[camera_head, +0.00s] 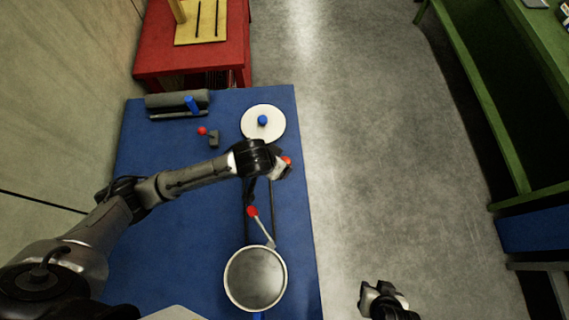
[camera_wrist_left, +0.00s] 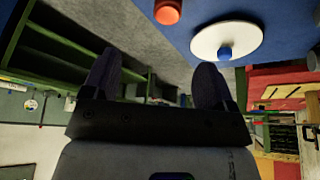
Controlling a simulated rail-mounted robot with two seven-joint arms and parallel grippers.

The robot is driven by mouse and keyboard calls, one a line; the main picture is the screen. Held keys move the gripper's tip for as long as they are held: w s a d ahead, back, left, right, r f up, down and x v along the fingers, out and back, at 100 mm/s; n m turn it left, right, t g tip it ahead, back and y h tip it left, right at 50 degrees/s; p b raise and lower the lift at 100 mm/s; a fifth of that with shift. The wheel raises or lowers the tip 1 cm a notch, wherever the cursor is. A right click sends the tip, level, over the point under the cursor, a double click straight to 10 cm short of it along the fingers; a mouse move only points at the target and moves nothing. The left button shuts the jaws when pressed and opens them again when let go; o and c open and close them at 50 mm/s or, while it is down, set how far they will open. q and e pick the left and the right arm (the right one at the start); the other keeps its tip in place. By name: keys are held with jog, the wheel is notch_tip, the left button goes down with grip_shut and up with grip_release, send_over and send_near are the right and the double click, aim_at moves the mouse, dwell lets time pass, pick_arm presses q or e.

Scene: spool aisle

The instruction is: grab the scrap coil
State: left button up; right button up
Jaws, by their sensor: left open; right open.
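I cannot make out a clear scrap coil in either view. A small orange-red cylinder (camera_wrist_left: 168,12) shows at the top of the left wrist view, on the blue table top. A bit of orange (camera_head: 287,160) also shows beside my left wrist in the head view. My left gripper (camera_head: 283,170) is over the right side of the table, partly hidden by its own wrist. Its two fingers (camera_wrist_left: 156,70) are apart with nothing between them. My right gripper (camera_head: 383,298) is open over the grey floor, right of the table, at the bottom of the head view.
The blue table (camera_head: 150,230) carries a white disc with a blue knob (camera_head: 263,121), a dark roller unit (camera_head: 165,104), a red-knobbed lever (camera_head: 210,136) and a round grey plate (camera_head: 255,278). A red bench (camera_head: 155,50) stands behind. The floor aisle (camera_head: 370,150) is clear.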

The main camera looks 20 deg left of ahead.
pick_arm(q)
jog(key=x, duration=0.3)
jog(key=b+x, duration=0.1)
jog(key=x, duration=0.2)
jog(key=a+x, duration=0.1)
jog(key=x, duration=0.2)
jog(key=shift+w+b, duration=0.3)
jog(key=shift+w, duration=0.05)
jog(key=shift+b+x, duration=0.45)
jog(key=shift+x, duration=2.4)
pick_arm(e)
jog(key=x, duration=0.3)
jog(key=shift+s, duration=0.3)
pick_arm(q)
jog(key=shift+a, duration=0.1)
jog(key=c, duration=1)
